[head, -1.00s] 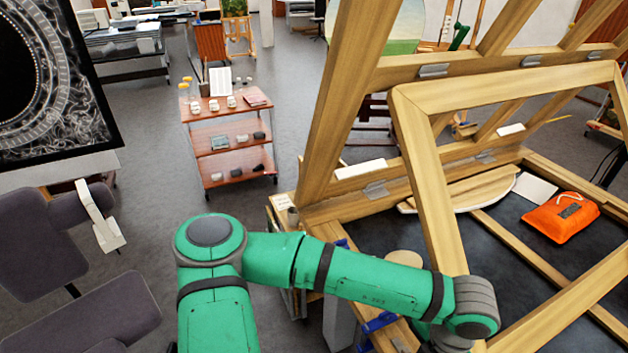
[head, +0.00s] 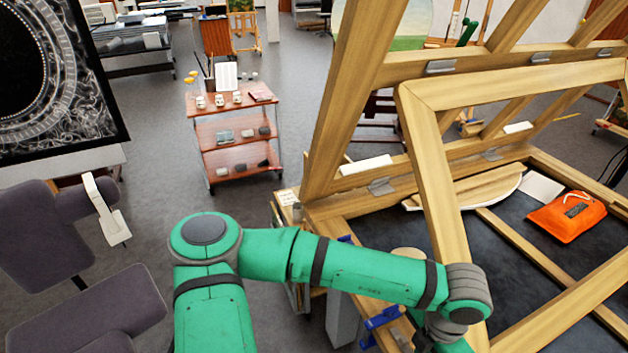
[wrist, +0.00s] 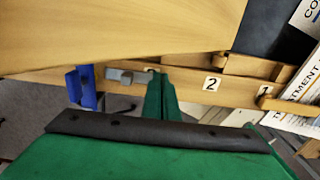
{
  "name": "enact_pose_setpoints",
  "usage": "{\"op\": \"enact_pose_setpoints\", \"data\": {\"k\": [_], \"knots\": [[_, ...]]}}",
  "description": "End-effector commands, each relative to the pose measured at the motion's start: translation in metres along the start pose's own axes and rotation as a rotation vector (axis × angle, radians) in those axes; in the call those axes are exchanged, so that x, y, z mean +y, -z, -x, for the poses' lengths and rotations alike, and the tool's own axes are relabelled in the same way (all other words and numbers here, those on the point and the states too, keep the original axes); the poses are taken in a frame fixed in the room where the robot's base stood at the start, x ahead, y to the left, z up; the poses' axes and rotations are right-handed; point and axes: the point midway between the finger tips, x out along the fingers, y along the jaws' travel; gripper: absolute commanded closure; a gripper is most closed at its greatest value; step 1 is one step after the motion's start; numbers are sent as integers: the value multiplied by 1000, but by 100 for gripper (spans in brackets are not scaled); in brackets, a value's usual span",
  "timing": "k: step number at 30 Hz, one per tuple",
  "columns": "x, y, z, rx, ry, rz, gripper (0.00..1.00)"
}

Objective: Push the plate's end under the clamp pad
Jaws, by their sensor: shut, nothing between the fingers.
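In the wrist view, my gripper (wrist: 161,76) is shut, its green fingers together and pointing at a wooden rail. A small grey metal plate (wrist: 128,76) lies against the rail just left of the fingertips. Whether the fingertips touch it I cannot tell. A blue clamp part (wrist: 82,88) stands left of the plate, with a small gap of wood between them. The clamp's pad is not clearly distinguishable. In the head view, blue clamps show at the frame's near edge (head: 382,318) and farther back (head: 345,239); the gripper itself is out of sight there.
A large wooden board (wrist: 120,35) overhangs the rail closely. Labels 2 (wrist: 212,84) and 1 (wrist: 264,90) mark the rail to the right. In the head view, a slanted wooden frame (head: 440,180) rises beside my arm, and an orange pouch (head: 566,216) lies inside the frame.

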Motion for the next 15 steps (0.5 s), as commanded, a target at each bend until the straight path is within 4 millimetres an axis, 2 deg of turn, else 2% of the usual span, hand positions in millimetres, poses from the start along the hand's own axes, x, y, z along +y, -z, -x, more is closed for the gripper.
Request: {"op": "enact_pose_setpoints", "data": {"k": [15], "knots": [[11, 1, 0, 0, 0, 1, 100]]}}
